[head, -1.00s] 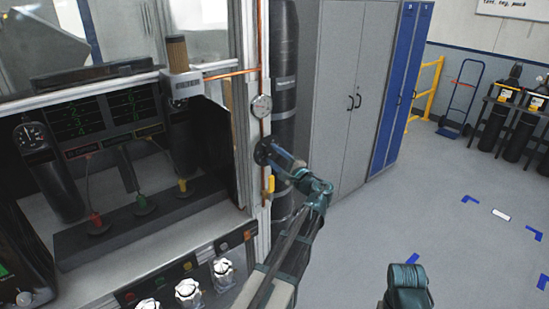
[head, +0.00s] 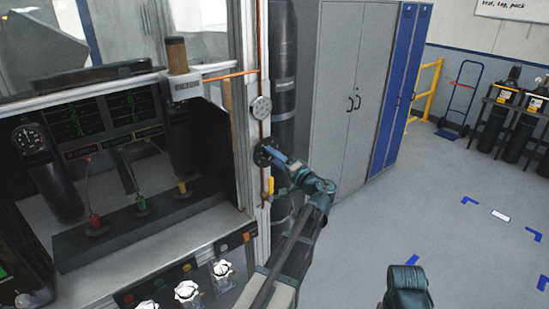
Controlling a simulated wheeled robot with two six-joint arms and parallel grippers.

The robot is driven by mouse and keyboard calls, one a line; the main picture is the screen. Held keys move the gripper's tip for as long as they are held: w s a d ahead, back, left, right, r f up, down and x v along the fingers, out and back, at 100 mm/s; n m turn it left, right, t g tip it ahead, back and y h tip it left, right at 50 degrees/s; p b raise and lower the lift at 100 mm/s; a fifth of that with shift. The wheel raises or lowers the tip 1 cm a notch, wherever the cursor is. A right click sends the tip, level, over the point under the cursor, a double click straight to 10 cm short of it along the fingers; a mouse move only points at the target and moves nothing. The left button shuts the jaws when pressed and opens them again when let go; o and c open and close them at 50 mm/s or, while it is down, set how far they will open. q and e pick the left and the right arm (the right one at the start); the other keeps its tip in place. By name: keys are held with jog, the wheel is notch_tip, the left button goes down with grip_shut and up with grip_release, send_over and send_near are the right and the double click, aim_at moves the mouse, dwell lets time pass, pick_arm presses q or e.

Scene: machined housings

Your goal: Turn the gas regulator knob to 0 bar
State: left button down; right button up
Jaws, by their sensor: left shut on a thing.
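The gas regulator knob (head: 262,152) is a dark round knob on the copper pipe at the right post of the test bench. A small round gauge (head: 261,107) sits just above it; its reading is too small to tell. My left gripper (head: 269,153) is at the knob, shut on it, and its fingers hide part of the knob.
A yellow valve handle (head: 270,186) is on the pipe just below the knob. A black gas cylinder (head: 284,100) stands close behind, beside a grey cabinet (head: 345,95). White knobs (head: 187,291) line the bench front.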

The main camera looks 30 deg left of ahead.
pick_arm(q)
jog(key=shift+n, duration=0.5)
jog(key=shift+c, duration=1.5)
grip_release()
jog(key=shift+d, duration=0.1)
jog(key=b+v, duration=0.1)
jog(key=v, duration=1.2)
jog(key=shift+s+d, duration=0.15)
jog(key=shift+d, duration=0.15)
